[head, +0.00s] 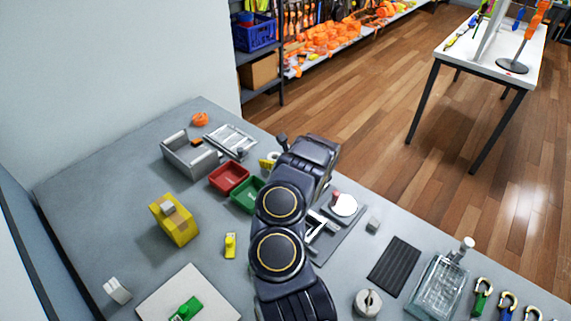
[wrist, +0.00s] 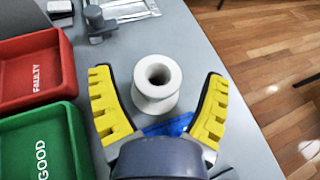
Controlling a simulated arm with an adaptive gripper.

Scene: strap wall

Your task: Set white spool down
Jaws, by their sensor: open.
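The white spool (wrist: 157,82) is upright in the wrist view, its round hole facing up. It appears to stand on the grey table, near the edge. My gripper (wrist: 160,72) is open, with one yellow finger on each side of the spool and a visible gap to each. In the head view, my arm hides most of this spot; a yellow fingertip of my gripper (head: 265,161) and a bit of white show beside the arm. A flat blue patch (wrist: 172,125) lies just on the near side of the spool, partly hidden by my gripper.
A red tray marked FAULTY (wrist: 30,75) and a green tray marked GOOD (wrist: 45,145) are left of my gripper. The table edge and wooden floor (wrist: 270,60) are close on the right.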

